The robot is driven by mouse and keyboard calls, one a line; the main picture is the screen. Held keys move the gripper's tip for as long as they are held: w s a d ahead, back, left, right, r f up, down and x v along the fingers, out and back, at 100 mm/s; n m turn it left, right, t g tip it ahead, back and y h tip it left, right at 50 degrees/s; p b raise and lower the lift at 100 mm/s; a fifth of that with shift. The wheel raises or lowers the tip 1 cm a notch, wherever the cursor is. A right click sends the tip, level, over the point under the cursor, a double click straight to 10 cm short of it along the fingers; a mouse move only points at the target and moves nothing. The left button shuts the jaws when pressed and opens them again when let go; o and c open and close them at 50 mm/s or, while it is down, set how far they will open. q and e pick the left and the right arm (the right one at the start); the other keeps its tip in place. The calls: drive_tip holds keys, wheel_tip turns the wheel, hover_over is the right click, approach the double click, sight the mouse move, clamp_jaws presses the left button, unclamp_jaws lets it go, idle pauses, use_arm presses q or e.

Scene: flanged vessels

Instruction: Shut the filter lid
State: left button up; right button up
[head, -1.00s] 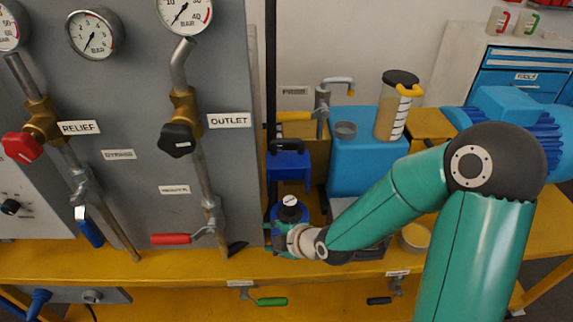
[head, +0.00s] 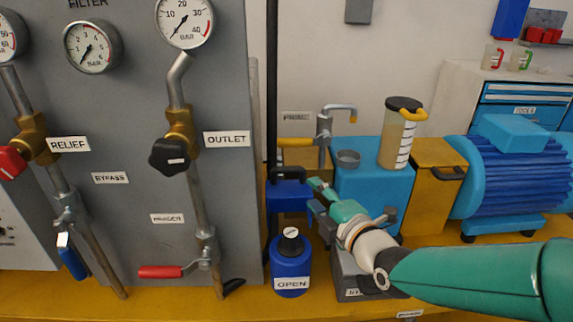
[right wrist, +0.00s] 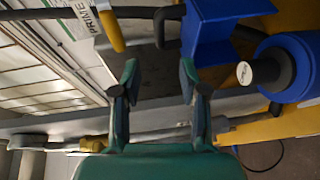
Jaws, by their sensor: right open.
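A blue block-like part with a black handle (head: 288,192), which looks like the filter lid, stands raised beside the grey panel. Below it is a blue cylinder (head: 290,270) with a black knob on top and a label reading OPEN. My right gripper (head: 317,194) is open and empty at the right side of the blue part; I cannot tell if it touches it. In the right wrist view, both fingers (right wrist: 158,78) are spread, with the blue part (right wrist: 222,22) and its black handle just beyond. The blue cylinder (right wrist: 300,65) is further right. My left gripper is not in view.
The grey panel (head: 110,190) with gauges, pipes and valve handles fills the left. A blue tank (head: 372,175) with a sample jar (head: 398,135) stands right of the lid, with a prime valve (head: 323,130) behind. A blue motor (head: 515,175) stands at the far right.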

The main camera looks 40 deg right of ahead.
sight(290, 172)
drive_tip(key=w+p, duration=0.2)
drive_tip(key=w, duration=0.2)
drive_tip(key=w+d+f+p, duration=0.1)
drive_tip(key=w+p, duration=0.1)
drive_tip(key=w, duration=0.3)
drive_tip(key=w+d+p, duration=0.1)
drive_tip(key=w+p, duration=0.1)
drive_tip(key=w, duration=0.2)
drive_tip(key=shift+w+f, duration=0.2)
drive_tip(key=shift+f, duration=0.1)
clamp_jaws()
